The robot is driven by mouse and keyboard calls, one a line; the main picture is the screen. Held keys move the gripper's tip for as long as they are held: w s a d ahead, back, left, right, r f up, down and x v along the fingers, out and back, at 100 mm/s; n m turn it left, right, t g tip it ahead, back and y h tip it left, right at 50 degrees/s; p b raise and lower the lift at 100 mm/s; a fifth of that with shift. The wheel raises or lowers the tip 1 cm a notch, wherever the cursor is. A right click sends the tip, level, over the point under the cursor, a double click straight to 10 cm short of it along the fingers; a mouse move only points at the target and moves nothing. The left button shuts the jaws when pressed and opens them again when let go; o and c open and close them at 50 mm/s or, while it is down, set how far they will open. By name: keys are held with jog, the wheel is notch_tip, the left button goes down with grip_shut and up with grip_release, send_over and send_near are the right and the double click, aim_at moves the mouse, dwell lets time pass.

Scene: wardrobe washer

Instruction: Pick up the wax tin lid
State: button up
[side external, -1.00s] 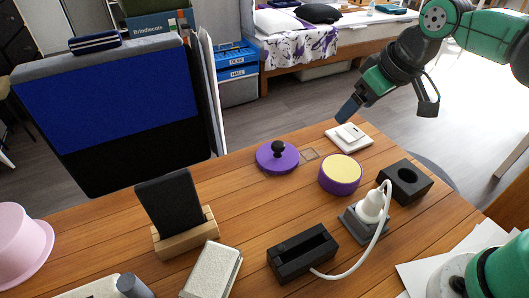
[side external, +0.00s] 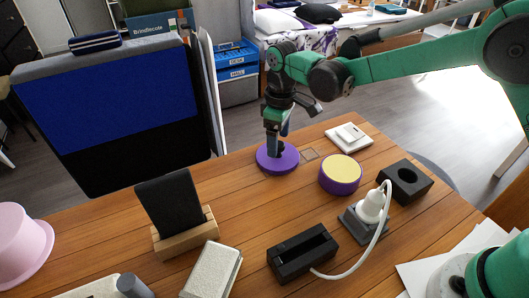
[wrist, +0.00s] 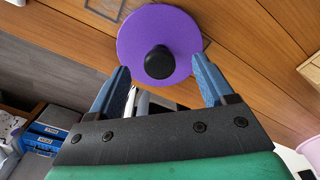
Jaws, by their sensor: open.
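The wax tin lid (side external: 266,159) is a flat purple disc lying on the wooden table near its far edge. Its black knob is mostly hidden behind my gripper (side external: 278,143) in the side view. In the wrist view the purple lid (wrist: 145,40) and its round black knob (wrist: 159,62) are in plain sight. My gripper (wrist: 160,87) is open there, its two blue fingers apart, with the knob between and slightly beyond the tips. The wax tin (side external: 340,175), purple with yellow wax inside, stands to the right of the lid.
A white switch plate (side external: 349,138) lies behind the tin. A black block with a hole (side external: 405,182) and a plug with a white cable (side external: 371,207) stand right. A phone on a wooden stand (side external: 172,212) is at left. Table between stand and tin is clear.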

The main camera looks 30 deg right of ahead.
jog(key=shift+f, duration=1.3)
grip_shut()
jog(key=shift+r, duration=0.15)
notch_tip(320, 180, up, 20)
